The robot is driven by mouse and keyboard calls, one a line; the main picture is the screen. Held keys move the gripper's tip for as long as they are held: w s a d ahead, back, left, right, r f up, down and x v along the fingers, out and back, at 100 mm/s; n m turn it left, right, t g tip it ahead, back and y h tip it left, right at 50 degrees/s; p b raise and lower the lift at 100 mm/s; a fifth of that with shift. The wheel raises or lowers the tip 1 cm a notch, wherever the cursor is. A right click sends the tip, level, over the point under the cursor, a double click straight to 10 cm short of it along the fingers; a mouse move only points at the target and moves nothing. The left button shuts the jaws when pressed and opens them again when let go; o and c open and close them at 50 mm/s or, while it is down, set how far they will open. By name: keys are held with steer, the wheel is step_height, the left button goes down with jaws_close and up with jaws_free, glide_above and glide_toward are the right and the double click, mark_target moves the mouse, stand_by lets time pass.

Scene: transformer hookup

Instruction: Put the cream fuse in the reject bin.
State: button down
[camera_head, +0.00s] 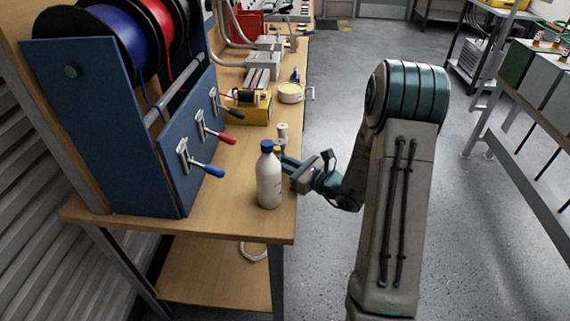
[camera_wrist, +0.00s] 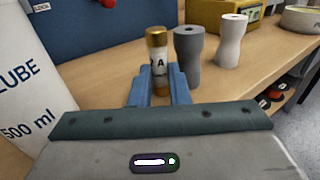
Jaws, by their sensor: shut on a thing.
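The cream fuse (camera_wrist: 158,66) has brass end caps and dark lettering, and stands upright between my fingers in the wrist view. My gripper (camera_wrist: 157,88) is shut on it, with one blue finger on each side. I cannot tell whether its lower end touches the bench. In the head view my gripper (camera_head: 284,164) reaches over the bench's right edge, behind a white bottle that hides most of the fuse. A red box (camera_head: 249,24) stands at the bench's far end; I cannot tell whether it is the reject bin.
The white lube bottle (camera_head: 269,182) with a blue cap stands close to my gripper. A grey spool-shaped piece (camera_wrist: 188,55) and a paler one (camera_wrist: 232,45) stand just beyond the fuse. A blue spool rack (camera_head: 130,135) with levers fills the left.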

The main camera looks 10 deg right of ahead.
steer(key=shift+f, duration=0.15)
steer(key=c, duration=1.7)
jaws_free()
steer(key=shift+o, duration=0.3)
